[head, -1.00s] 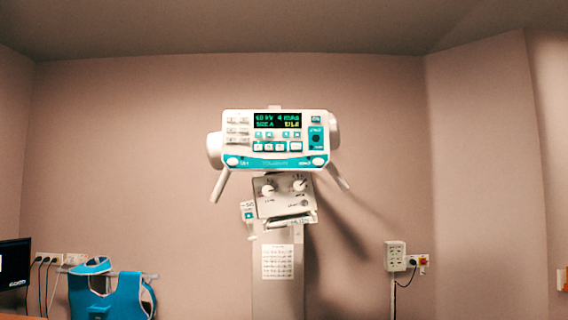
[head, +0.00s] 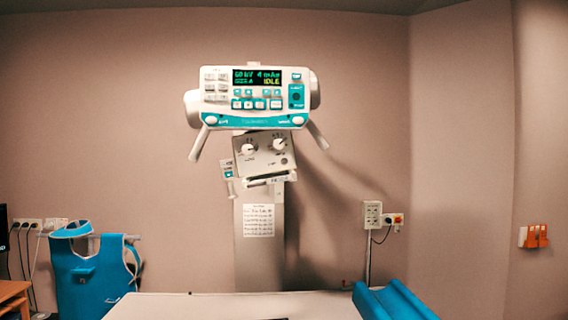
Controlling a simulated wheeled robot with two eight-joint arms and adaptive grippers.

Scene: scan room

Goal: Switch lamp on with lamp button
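The X-ray tube head's control panel (head: 255,93) is in the upper middle of the head view, with a lit display (head: 257,77) reading "60 kV" and "IDLE". Below it hangs a pale box (head: 265,168) with two round knobs (head: 249,149) and a small dark round spot (head: 284,160) at its right. Which control is the lamp button I cannot tell at this size. No patch of lamp light shows. Neither of my grippers is in view.
A pale table top (head: 235,307) spans the bottom, with a blue cushion (head: 388,301) at its right. A blue apron (head: 90,272) hangs at the left. A grey column (head: 259,265) stands behind the table. Sockets (head: 373,215) are on the back wall.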

